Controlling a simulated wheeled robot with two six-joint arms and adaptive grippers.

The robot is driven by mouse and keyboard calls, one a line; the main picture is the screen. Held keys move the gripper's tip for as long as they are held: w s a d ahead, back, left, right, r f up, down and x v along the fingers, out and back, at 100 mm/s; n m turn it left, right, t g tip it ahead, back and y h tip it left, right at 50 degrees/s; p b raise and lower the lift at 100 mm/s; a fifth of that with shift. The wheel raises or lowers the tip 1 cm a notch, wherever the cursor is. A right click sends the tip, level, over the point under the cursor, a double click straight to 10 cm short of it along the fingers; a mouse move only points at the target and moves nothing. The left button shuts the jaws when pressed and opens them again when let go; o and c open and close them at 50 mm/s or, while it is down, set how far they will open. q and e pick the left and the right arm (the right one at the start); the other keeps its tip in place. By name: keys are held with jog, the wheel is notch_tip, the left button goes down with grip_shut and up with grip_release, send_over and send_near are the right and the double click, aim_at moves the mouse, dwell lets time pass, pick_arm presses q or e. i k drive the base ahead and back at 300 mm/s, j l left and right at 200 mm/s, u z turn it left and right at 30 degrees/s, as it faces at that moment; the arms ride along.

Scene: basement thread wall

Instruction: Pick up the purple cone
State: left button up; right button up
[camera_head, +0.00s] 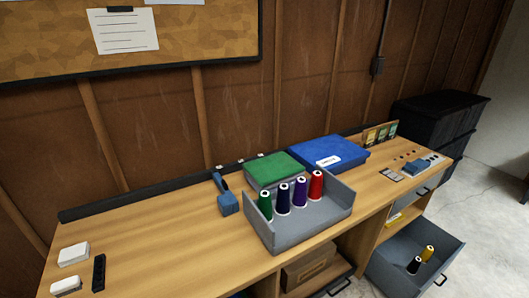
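The purple cone (299,193) of thread stands upright in a grey open-front tray (295,237) on the wooden workbench. It is in a row of cones, between a dark navy cone (283,199) on its left and a red cone (316,186) on its right. A green cone (265,206) stands at the left end of the row. Neither of my grippers is in view.
Behind the tray sit a green-lidded box (274,168) and a blue box (329,153). A blue tool (227,203) stands left of the tray. An open drawer (388,275) with black and yellow cones juts out lower right. The bench's left middle is clear.

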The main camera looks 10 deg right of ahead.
aim_at(299, 201)
jog(key=i+l+u, duration=0.15)
jog(key=l, duration=0.2)
jog(key=i+l+u, duration=0.15)
jog(key=l, duration=0.25)
jog(key=i+l+u, duration=0.15)
jog(key=l, duration=0.25)
jog(key=i+l+u, duration=0.15)
jog(key=l, duration=0.25)
